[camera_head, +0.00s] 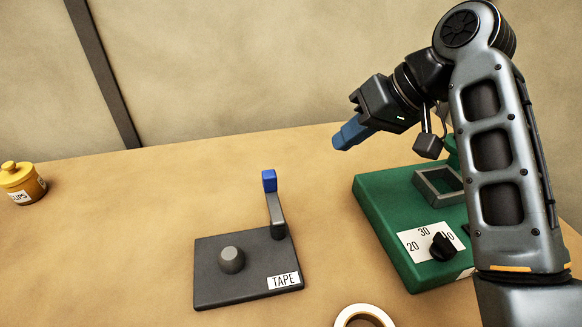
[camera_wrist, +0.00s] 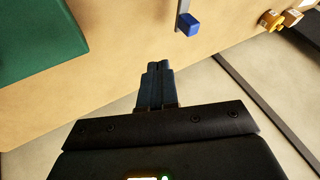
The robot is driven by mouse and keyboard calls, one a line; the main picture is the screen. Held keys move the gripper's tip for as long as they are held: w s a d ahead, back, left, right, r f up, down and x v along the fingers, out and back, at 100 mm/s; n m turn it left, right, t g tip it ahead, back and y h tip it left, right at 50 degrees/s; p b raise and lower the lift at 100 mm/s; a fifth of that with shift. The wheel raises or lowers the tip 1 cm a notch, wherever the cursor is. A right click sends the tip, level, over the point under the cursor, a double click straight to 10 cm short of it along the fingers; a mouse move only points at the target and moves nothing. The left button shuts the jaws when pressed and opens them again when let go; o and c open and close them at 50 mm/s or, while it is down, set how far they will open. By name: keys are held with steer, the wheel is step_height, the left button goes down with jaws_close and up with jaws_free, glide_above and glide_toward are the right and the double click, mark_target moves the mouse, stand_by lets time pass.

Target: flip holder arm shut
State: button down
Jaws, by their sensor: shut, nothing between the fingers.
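The holder arm (camera_head: 275,212) is a grey lever with a blue tip (camera_head: 269,181). It stands raised, close to upright, at the back right of a dark grey base (camera_head: 225,285) marked TAPE. A round grey knob (camera_head: 231,260) sits on the base, left of the lever. My gripper (camera_head: 341,142) has blue fingers, which are shut and empty. It is in the air to the right of and above the lever, apart from it. In the wrist view the shut fingers (camera_wrist: 157,68) point toward the table, and the blue tip (camera_wrist: 188,23) shows beyond them to the right.
A green device (camera_head: 385,215) with a black dial and a number scale stands at the right, under my arm. A white tape roll (camera_head: 362,310) lies at the front edge of the picture. A yellow lidded pot (camera_head: 22,185) stands far left. The table (camera_head: 130,220) between is clear.

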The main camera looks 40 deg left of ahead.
steer(key=p, duration=0.2)
glide_toward(272, 193)
steer(key=w+a+f, duration=0.3)
steer(key=shift+s+a+f, duration=0.15)
steer(key=shift+s+a, duration=0.25)
steer(key=shift+a, duration=0.1)
